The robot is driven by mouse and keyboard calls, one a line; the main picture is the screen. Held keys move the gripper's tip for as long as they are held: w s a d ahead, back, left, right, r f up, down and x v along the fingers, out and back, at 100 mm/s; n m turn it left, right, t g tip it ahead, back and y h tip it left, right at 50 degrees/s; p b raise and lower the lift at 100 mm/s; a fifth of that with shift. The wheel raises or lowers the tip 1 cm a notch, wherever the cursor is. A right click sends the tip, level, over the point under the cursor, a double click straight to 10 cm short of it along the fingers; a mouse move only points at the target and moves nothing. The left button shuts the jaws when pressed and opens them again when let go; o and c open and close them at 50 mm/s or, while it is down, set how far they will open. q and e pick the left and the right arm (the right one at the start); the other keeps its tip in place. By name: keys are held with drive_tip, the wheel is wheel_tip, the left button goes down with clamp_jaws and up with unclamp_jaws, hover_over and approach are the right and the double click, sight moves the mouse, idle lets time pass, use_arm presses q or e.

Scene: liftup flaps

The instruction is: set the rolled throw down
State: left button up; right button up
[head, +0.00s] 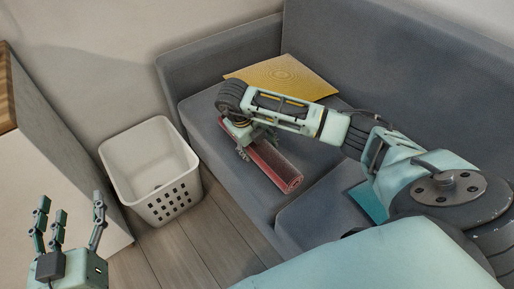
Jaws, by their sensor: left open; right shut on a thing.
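The rolled throw (275,168) is a red roll with a spiral end facing me. It is at the front part of the grey sofa's left seat cushion. My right gripper (246,149) is shut on its far left end, reaching down from above. I cannot tell whether the roll rests fully on the cushion or is slightly above it. My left gripper (70,222) is open and empty at the lower left, in front of the white laundry basket.
The grey sofa (222,63) fills the right side. A yellow patterned cloth or cushion (285,74) lies behind my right arm. A teal item (368,203) is partly hidden by that arm. A white basket (125,150) stands on the wooden floor beside the sofa. A cabinet (50,150) is at left.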

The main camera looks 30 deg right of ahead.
use_arm(q)
drive_tip(key=shift+r+t, duration=0.3)
drive_tip(key=shift+r, duration=0.15)
use_arm(e)
drive_tip(key=shift+f, duration=0.15)
drive_tip(key=o, duration=1.5)
drive_tip(key=shift+f, duration=0.1)
use_arm(q)
drive_tip(key=shift+r, duration=0.15)
use_arm(e)
drive_tip(key=shift+o, duration=0.2)
